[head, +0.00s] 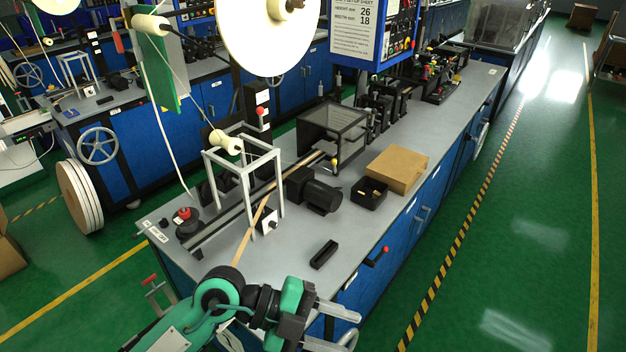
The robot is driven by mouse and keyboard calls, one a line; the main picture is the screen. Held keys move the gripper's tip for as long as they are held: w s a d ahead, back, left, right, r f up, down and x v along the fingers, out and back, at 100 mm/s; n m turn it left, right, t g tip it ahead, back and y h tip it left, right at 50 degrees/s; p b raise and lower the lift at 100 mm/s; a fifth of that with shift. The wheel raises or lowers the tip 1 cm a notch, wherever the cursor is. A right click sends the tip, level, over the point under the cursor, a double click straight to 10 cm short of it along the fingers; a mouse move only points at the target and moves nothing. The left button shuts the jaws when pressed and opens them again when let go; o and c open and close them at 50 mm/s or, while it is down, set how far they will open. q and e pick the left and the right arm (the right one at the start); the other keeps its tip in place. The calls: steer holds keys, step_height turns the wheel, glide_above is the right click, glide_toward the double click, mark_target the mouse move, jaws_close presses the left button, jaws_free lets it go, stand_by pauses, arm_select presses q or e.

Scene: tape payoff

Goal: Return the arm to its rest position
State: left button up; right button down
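My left arm, green and black, comes in from the bottom left and reaches across the near end of the grey-topped machine bench (225,262). My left gripper (338,328) is in front of the bench's near right corner. Its two grey fingers are spread apart with nothing visible between them. A tan tape strip (250,232) runs along the bench guide towards the near edge, where my arm hides its lower end. A large white reel (268,30) hangs above the bench, and a cream roller (227,143) sits by a white frame. My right gripper is out of view.
On the bench are a cardboard box (397,168), a black open bin (369,193), a black motor (318,195) and a small black block (324,254). A red-knobbed lever (377,257) sticks out from the right side. The green floor (500,230) to the right is clear.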

arm_select(q)
steer(key=w+a+r+n+t+h, duration=0.2)
steer(key=w+r+n+t+h, duration=0.15)
steer(key=r+n+t, duration=0.2)
steer(key=w+a+r+n+t+h, duration=0.2)
steer(key=a+r+n+t+h, duration=0.15)
steer(key=r+t, duration=0.35)
steer(key=w+a+f+n+t+y, duration=0.2)
steer(key=w+a+n+t+y, duration=0.3)
steer(key=a+n+t+y, duration=0.5)
steer(key=a+f+n+g+y, duration=0.4)
steer(key=a+f+n+y, duration=0.55)
steer(key=f+y, duration=0.35)
steer(key=s+a+f+g+h, duration=0.2)
steer(key=s+f+g, duration=1.1)
steer(key=s+f, duration=0.55)
step_height(320, 180, down, 31)
steer(key=s+g, duration=0.1)
steer(key=s, duration=0.1)
steer(key=s+a+f+m+g, duration=0.1)
steer(key=s+a+f, duration=0.2)
steer(key=s+f, duration=1.5)
steer(key=shift+s+f+b, duration=0.4)
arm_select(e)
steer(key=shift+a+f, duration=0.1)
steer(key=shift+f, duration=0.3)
